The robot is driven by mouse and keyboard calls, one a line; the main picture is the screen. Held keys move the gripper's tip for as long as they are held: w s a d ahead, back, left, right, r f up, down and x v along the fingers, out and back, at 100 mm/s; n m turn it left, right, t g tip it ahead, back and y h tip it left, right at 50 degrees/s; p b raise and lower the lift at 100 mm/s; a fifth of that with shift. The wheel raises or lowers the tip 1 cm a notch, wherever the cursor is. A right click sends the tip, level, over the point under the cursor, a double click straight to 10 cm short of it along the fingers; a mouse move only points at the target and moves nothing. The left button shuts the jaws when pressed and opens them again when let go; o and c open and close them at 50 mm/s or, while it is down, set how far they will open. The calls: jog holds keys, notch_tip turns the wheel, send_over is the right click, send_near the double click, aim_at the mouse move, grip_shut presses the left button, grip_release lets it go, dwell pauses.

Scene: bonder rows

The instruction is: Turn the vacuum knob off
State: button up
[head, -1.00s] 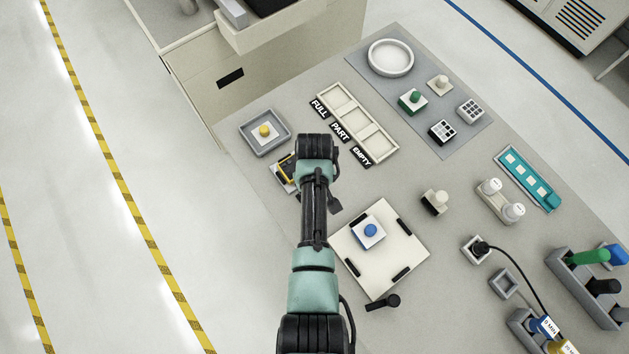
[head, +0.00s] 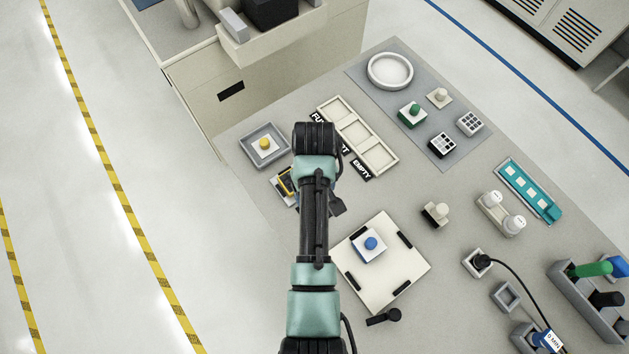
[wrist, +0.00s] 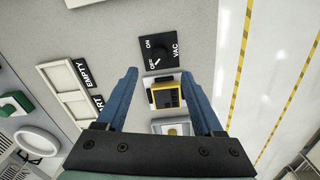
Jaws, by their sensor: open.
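The vacuum knob (wrist: 159,53) is a round black knob on a black plate marked ON, OFF and VAC, ahead of my fingertips in the wrist view. Which mark it points to is too small to tell surely. My gripper (wrist: 160,75) is open and empty, its two blue fingers spread to either side below the knob plate in the picture. They appear apart from the knob. In the head view my arm covers the knob, and my fingers are hidden.
A yellow-and-black device (wrist: 165,94) shows between my fingers, beside the knob plate. A grey tray with a yellow-knobbed block (head: 264,143) stands beyond it. The FULL/PART/EMPTY rack (head: 357,137) lies right of my arm, and a white plate (head: 381,268) with a blue-knobbed block lies nearer.

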jog(key=shift+r+b, duration=0.3)
jog(key=shift+r, duration=2.5)
